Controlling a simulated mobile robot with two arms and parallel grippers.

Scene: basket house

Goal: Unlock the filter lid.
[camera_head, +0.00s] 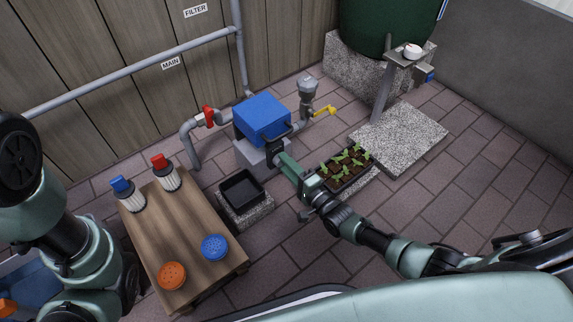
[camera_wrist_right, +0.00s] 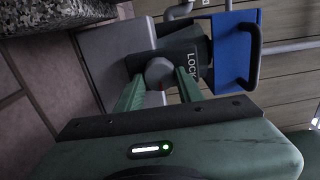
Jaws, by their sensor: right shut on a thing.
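The blue filter lid (camera_head: 262,115) sits closed on a grey filter housing (camera_head: 252,153) in the head view. In the wrist view the blue lid (camera_wrist_right: 233,55) is at the upper right. A dark plate with the word LOCK (camera_wrist_right: 192,65) is beside a round grey lock knob (camera_wrist_right: 159,72). My right gripper (camera_head: 274,152) reaches the front of the housing. In the wrist view its two green fingers (camera_wrist_right: 161,88) are shut on the lock knob. A small red mark shows between the fingers. My left arm is at the left edge; its gripper is not visible.
A wooden table (camera_head: 185,225) holds two filter cartridges and orange and blue discs. A black tray (camera_head: 241,189) stands on a block in front of the housing. A seedling tray (camera_head: 347,168) is close beside my right forearm. A red valve (camera_head: 209,115) and yellow valve (camera_head: 324,111) flank the filter.

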